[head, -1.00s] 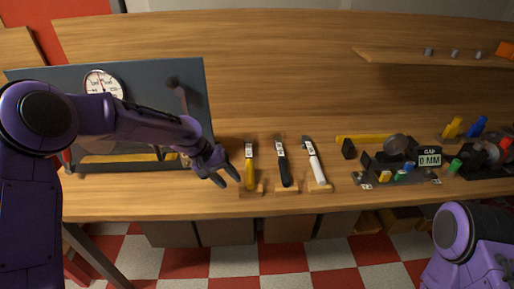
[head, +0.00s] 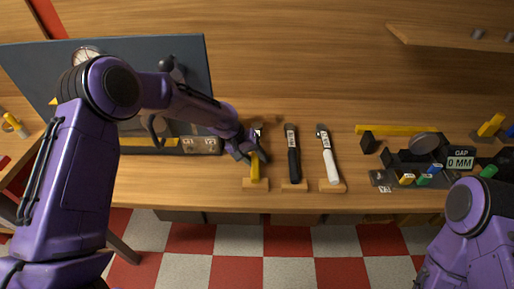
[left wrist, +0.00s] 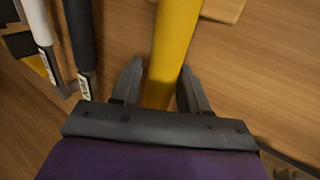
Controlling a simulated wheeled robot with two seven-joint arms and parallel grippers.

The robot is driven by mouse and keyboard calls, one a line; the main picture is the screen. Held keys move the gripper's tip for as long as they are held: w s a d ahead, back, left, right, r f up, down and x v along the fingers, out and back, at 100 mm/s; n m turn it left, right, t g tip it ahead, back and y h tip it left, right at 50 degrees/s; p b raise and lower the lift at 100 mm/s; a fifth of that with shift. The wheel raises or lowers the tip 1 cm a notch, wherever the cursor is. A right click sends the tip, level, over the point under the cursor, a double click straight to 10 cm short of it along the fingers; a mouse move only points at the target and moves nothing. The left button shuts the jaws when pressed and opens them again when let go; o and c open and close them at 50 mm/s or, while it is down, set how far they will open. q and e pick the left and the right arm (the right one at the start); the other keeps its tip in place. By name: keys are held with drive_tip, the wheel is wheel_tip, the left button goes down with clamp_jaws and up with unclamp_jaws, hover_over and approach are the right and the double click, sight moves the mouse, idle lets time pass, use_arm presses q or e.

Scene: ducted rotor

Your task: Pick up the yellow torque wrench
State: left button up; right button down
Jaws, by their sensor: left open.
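The yellow torque wrench (head: 255,168) lies first from the left in a row of three wrenches, its handle end on a small wooden block. My left gripper (head: 252,158) is over its middle, hiding part of it. In the left wrist view the yellow handle (left wrist: 172,45) passes between the two open fingers (left wrist: 160,85), with a gap visible at the right finger. Whether the left finger touches it I cannot tell. The black wrench (head: 293,160) and the white wrench (head: 328,155) lie to its right. My right gripper is out of view; only my right arm shows.
A dark panel (head: 185,75) with a gauge stands left of the wrenches. A gap-display fixture (head: 460,160) with coloured parts and a yellow bar (head: 390,130) sit on the right. A shelf (head: 440,38) is at the back right. Bare wood lies behind the wrenches.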

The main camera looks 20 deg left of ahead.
use_arm(q)
drive_tip(key=shift+s, duration=0.15)
drive_tip(key=shift+c, duration=0.9)
clamp_jaws()
drive_tip(key=shift+r, duration=0.1)
